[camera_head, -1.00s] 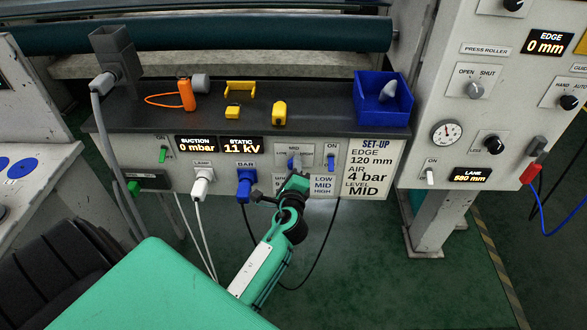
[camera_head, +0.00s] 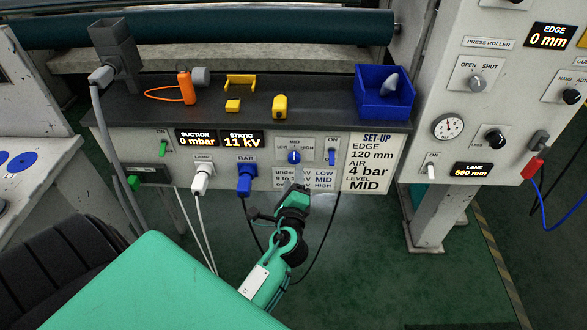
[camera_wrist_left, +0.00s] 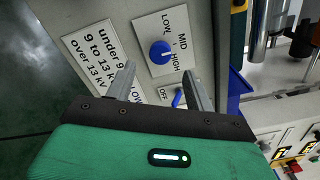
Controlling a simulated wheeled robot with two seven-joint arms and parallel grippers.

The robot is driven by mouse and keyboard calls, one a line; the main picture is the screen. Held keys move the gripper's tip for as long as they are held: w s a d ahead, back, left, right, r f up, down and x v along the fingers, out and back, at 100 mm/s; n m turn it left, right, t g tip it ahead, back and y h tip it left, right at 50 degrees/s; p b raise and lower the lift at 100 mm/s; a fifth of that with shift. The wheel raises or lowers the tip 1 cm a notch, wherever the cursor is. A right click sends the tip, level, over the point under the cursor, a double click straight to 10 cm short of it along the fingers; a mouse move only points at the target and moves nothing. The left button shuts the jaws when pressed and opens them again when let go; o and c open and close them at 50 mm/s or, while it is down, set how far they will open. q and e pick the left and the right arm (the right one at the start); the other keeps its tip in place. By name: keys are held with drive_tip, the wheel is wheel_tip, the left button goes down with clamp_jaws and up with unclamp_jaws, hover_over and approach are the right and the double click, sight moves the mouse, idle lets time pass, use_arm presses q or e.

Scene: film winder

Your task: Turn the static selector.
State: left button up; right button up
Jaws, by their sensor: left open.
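The static selector (camera_head: 294,157) is a round blue knob on a white LOW, MID, HIGH plate on the bench front. Its pale mark appears to point up at MID. My left gripper (camera_head: 299,187) is below the knob and apart from it, partly covering the kV label under the plate. In the left wrist view the knob (camera_wrist_left: 160,52) shows beyond and between the two spread fingers (camera_wrist_left: 159,72), with nothing held. The static display (camera_head: 241,139) reads 11 kV. My right gripper is not in view.
A blue switch (camera_head: 332,157) sits just right of the selector, and a blue BAR plug (camera_head: 245,180) is to the left. A set-up card (camera_head: 370,163) reads LEVEL MID. A blue bin (camera_head: 385,108) stands on the bench top. Dark cables hang near my left arm.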

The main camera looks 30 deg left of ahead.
use_arm(q)
drive_tip(key=v, duration=0.6)
drive_tip(key=shift+s+b, duration=0.35)
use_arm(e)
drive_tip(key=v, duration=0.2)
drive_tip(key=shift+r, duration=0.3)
use_arm(q)
drive_tip(key=shift+d, duration=0.15)
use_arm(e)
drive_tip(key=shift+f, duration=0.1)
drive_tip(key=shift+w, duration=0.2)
